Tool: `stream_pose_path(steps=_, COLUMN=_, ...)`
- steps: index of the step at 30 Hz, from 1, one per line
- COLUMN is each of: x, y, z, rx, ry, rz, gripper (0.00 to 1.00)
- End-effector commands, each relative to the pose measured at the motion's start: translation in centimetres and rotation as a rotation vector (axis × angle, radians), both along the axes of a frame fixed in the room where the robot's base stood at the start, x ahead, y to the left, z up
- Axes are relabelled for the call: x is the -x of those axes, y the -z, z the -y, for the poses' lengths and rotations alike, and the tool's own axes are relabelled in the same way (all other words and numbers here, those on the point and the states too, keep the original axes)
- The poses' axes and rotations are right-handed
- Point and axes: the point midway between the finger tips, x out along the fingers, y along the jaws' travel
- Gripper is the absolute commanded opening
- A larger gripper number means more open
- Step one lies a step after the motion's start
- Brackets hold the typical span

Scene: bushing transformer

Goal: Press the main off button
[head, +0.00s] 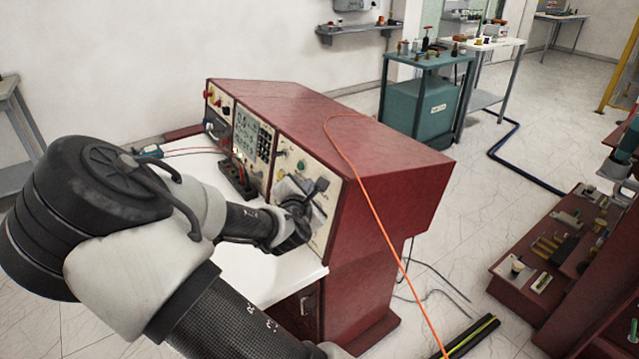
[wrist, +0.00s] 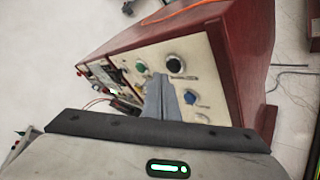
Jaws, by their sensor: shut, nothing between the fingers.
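A red console (head: 385,155) has a cream control panel (head: 325,228) on its sloped front. A green button (head: 301,165) and a black knob (head: 322,184) sit high on this panel. The wrist view also shows the green button (wrist: 141,68), the black knob (wrist: 175,65) and a blue knob (wrist: 190,97). No legible label shows which control is the main off button. My gripper (wrist: 160,90) is shut and empty, in front of the panel below the green button and left of the blue knob. Its fingers hide part of the panel; contact cannot be told.
A white worktop (head: 262,272) extends in front of the console. A meter panel (head: 246,135) and a black terminal block (head: 236,180) with red leads are left of my gripper. An orange cable (head: 375,210) hangs over the console. Teal equipment (head: 425,100) stands behind, across open floor.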

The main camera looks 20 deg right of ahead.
Motion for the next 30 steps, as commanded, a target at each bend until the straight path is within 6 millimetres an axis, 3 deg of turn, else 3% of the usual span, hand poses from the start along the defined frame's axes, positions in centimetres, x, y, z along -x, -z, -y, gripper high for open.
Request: stream_pose_path(steps=30, x=-0.25, y=0.21, z=0.83, rx=0.000, ry=0.000, rz=0.000, gripper=0.00)
